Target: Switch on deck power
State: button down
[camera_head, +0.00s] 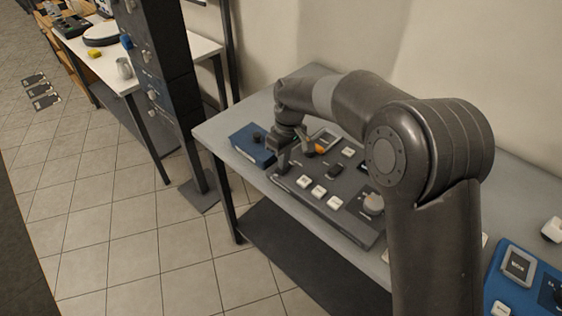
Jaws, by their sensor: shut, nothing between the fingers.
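A dark grey control deck (345,222) lies on a grey table. My gripper (283,167) is shut and empty, pointing down at the deck's left end. I cannot tell whether its fingertips touch anything. The gripper and forearm hide part of the deck's back and left.
A blue box with a black knob (251,148) sits just left of the deck. A blue panel (519,284) lies at the lower right. A dark rack column (160,75) stands left of the table. A white table (112,68) is farther back. The tiled floor at left is mostly open.

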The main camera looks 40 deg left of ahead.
aim_at(281, 171)
jog(key=shift+w+r, duration=0.1)
jog(key=shift+r, duration=0.1)
notch_tip(281, 171, up, 14)
jog(key=s, duration=0.1)
jog(key=shift+s+f, duration=0.15)
jog(key=shift+s, duration=0.2)
dwell(0.7)
jog(key=w+d+r+m+t+y, duration=0.15)
jog(key=w+d+r+m, duration=0.3)
jog(key=d, duration=1.05)
jog(key=w+d+r+m+t+h, duration=0.1)
jog(key=w+d+r+m+t, duration=0.25)
jog(key=d, duration=1.15)
jog(key=s+d+f+m+t, duration=0.1)
jog(key=s+d+m, duration=0.4)
jog(key=d, duration=0.8)
jog(key=s+d+f+m+t, duration=0.1)
jog(key=s+d+f+m, duration=0.2)
jog(key=s+d, duration=0.6)
jog(key=d+m, duration=0.2)
jog(key=d, duration=0.1)
jog(key=shift+s+d, duration=0.15)
jog(key=shift+d, duration=0.25)
jog(key=shift+r, duration=0.1)
